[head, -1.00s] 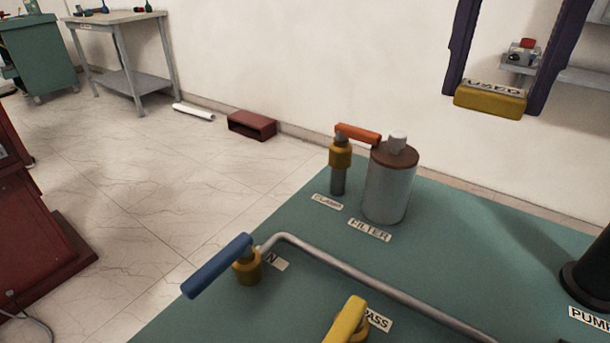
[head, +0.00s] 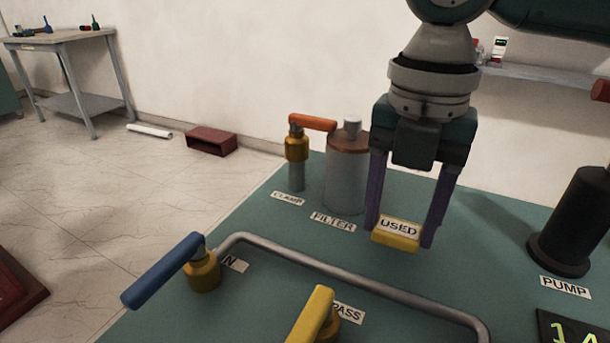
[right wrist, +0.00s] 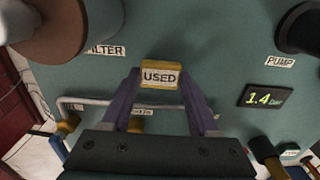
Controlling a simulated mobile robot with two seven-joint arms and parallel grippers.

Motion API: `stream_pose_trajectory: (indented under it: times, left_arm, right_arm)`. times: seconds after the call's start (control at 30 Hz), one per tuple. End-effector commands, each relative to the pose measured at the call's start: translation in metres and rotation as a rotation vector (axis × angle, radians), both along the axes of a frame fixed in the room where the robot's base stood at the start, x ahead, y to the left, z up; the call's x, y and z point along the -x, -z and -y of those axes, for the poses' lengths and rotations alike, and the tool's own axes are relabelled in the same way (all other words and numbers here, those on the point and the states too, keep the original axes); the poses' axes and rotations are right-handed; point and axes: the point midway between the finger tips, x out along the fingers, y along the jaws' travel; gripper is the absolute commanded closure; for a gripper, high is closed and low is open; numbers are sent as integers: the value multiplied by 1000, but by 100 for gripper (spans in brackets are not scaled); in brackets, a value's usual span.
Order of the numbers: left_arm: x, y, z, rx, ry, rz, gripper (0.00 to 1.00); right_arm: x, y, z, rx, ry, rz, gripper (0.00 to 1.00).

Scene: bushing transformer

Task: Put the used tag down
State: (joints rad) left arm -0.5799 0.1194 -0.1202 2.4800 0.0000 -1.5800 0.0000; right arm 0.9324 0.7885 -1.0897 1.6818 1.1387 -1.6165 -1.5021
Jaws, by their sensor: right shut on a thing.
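The used tag (head: 396,237) is a yellow block with a white label reading USED. My right gripper (head: 402,240) is shut on it, one purple finger at each end. In the head view the tag is low over the green bench top, right of the FILTER label; I cannot tell whether it touches the surface. In the right wrist view the tag (right wrist: 161,75) lies between the fingertips, its label readable. My left gripper is not in view.
The grey filter canister (head: 347,175) stands just left of the gripper, with the orange-handled clamp valve (head: 297,150) beyond. A pipe (head: 350,277) runs in front. The black pump (head: 572,225) stands at right. Bare green top (head: 490,235) lies between tag and pump.

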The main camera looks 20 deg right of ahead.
Motion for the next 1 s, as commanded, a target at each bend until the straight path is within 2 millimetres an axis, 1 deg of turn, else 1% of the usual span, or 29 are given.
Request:
stream_pose_trajectory:
  times: [0.03, 0.1, 0.47, 0.5, 0.73, 1.0]
  left_arm:
    - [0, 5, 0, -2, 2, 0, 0]
    - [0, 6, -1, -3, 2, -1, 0]
    - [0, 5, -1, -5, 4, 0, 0]
    - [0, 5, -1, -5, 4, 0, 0]
    - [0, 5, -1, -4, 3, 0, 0]
    - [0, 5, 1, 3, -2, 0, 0]
  right_arm:
    - [1, 12, 0, 2, 1, -4, 91]
    - [0, 19, 0, 0, -1, -1, 91]
    - [0, 22, 0, 1, -1, -1, 91]
    - [0, 22, 0, 0, -1, 0, 36]
    - [0, 22, 0, 0, -1, 0, 10]
    - [0, 20, 0, 1, -1, 1, 9]
